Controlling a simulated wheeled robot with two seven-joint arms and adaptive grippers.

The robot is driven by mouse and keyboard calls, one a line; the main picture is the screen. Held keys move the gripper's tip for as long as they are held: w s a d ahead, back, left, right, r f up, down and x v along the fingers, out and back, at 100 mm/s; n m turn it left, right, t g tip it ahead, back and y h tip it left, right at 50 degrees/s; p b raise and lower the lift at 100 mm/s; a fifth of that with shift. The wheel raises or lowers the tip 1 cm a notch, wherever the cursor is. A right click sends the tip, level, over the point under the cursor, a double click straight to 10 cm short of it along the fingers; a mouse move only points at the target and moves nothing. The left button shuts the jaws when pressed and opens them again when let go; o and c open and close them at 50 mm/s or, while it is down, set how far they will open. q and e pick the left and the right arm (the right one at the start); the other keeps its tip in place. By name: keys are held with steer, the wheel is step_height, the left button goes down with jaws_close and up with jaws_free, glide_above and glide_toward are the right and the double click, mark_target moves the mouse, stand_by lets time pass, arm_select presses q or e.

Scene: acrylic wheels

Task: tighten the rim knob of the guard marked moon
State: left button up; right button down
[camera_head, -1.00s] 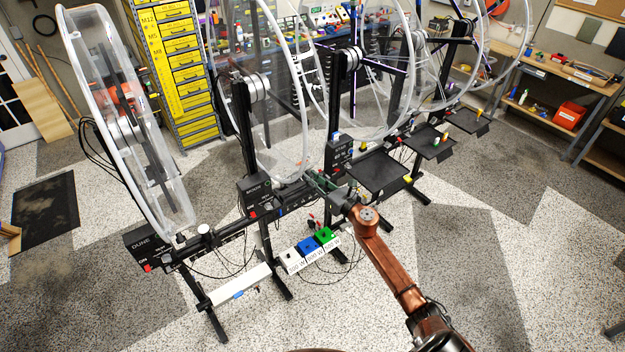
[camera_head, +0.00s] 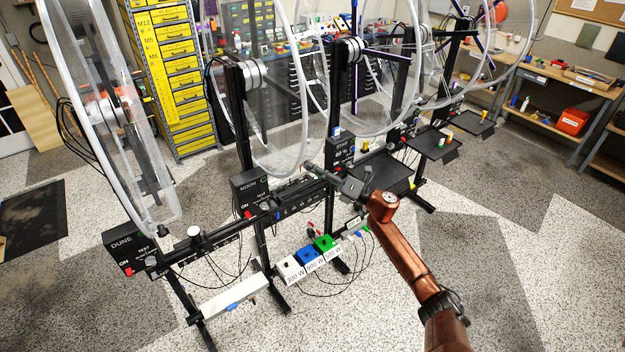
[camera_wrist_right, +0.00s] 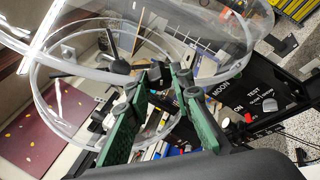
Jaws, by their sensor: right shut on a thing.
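The box marked MOON (camera_head: 252,190) stands on the black rail, with a clear round guard (camera_head: 278,168) above it. It also shows at the right in the wrist view (camera_wrist_right: 225,90). My right gripper (camera_head: 312,170) is at the lower right of this guard's rim. In the wrist view my right gripper's green fingers (camera_wrist_right: 167,76) are shut on a small dark knob at the clear rim. The fingertips partly hide the knob, and its contact with the guard is hard to make out. My left gripper is not in view.
The box marked DUNE (camera_head: 124,248) and its clear guard (camera_head: 92,130) stand at the left. The box marked STAR (camera_head: 341,150) is just beyond my right gripper. White, blue and green blocks (camera_head: 307,257) sit below the rail. A black tray (camera_head: 388,172) is close to the right arm.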

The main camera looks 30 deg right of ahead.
steer(key=shift+w+f+m+y+b, duration=0.1)
steer(key=shift+f+m+y+b, duration=0.1)
steer(key=shift+m+y+b, duration=1.85)
steer(key=shift+n+h+b, duration=0.35)
steer(key=shift+n+b, duration=0.25)
steer(key=shift+n, duration=0.25)
steer(key=c, duration=1.7)
jaws_free()
steer(key=shift+d, duration=0.1)
steer(key=v, duration=1.2)
